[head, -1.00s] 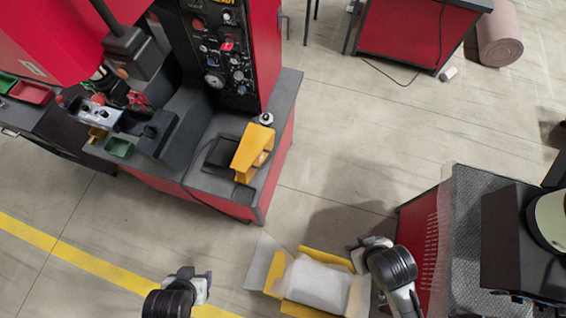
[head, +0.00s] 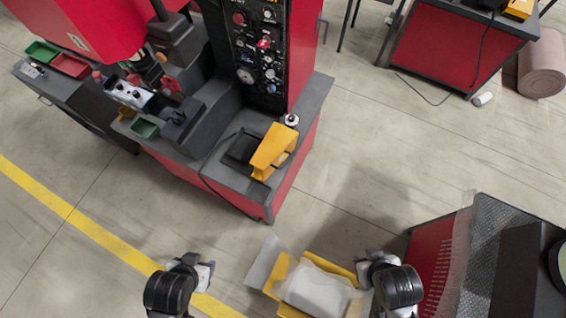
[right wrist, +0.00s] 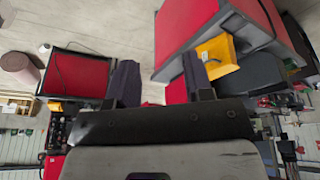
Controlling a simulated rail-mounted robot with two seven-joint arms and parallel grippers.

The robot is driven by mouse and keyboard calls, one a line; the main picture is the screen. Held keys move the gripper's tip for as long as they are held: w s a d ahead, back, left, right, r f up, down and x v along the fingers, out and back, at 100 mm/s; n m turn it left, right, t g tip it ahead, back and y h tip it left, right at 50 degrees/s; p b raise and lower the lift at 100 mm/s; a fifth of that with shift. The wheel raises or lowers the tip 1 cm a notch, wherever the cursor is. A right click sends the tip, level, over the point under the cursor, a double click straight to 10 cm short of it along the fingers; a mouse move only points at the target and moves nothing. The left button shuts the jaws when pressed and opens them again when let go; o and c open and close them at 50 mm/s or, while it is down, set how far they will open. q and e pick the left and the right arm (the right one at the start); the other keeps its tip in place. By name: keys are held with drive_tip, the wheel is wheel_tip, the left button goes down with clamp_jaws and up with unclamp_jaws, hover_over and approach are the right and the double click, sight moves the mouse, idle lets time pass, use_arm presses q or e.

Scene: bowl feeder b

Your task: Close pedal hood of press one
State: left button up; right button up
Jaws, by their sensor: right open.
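The yellow pedal hood (head: 272,150) is on the grey low ledge of the red press (head: 290,185). It appears raised, beside a dark square recess (head: 243,149), whose inside is hard to make out. In the right wrist view the yellow hood (right wrist: 217,57) shows beyond the fingers, to the right. My right gripper (head: 370,262) is well short of the hood, below and right of it in the head view. Its two dark fingers (right wrist: 160,80) are apart with nothing between them. My left gripper (head: 196,268) is low and left of the hood, touching nothing visible; its jaw gap is unclear.
An open yellow box with white lining (head: 318,290) is on the floor between my grippers. A red cabinet with a mesh top (head: 432,255) is close on the right. The press's control panel (head: 262,45) rises behind the hood.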

drive_tip(key=w+f+t+b, duration=0.1)
drive_tip(key=w+f+b, duration=0.2)
drive_tip(key=b, duration=0.2)
drive_tip(key=w+f+t+b, duration=0.1)
drive_tip(key=w+f+b, duration=0.2)
drive_tip(key=f+b, duration=0.1)
drive_tip(key=w+f+b, duration=0.3)
drive_tip(key=f+b, duration=0.1)
drive_tip(key=b, duration=0.3)
drive_tip(key=shift+w+d+f+n+t, duration=0.1)
drive_tip(key=shift+w+d+n+t, duration=0.15)
drive_tip(key=shift+w+n+t, duration=0.15)
clamp_jaws()
drive_tip(key=w+d+f+n+t+h+b, duration=0.2)
drive_tip(key=w+f+n+t+b, duration=0.25)
drive_tip(key=w+f+b, duration=1.45)
drive_tip(key=n+t+y+b, duration=0.3)
drive_tip(key=n+y, duration=1.5)
drive_tip(key=n, duration=0.2)
approach(276, 157)
drive_tip(key=shift+w+a+f, duration=0.15)
drive_tip(key=shift+w+a, duration=0.25)
drive_tip(key=shift+a, duration=0.2)
drive_tip(key=shift+w+a+f, duration=0.15)
drive_tip(key=shift+w+a, duration=0.25)
drive_tip(key=shift+a, duration=0.2)
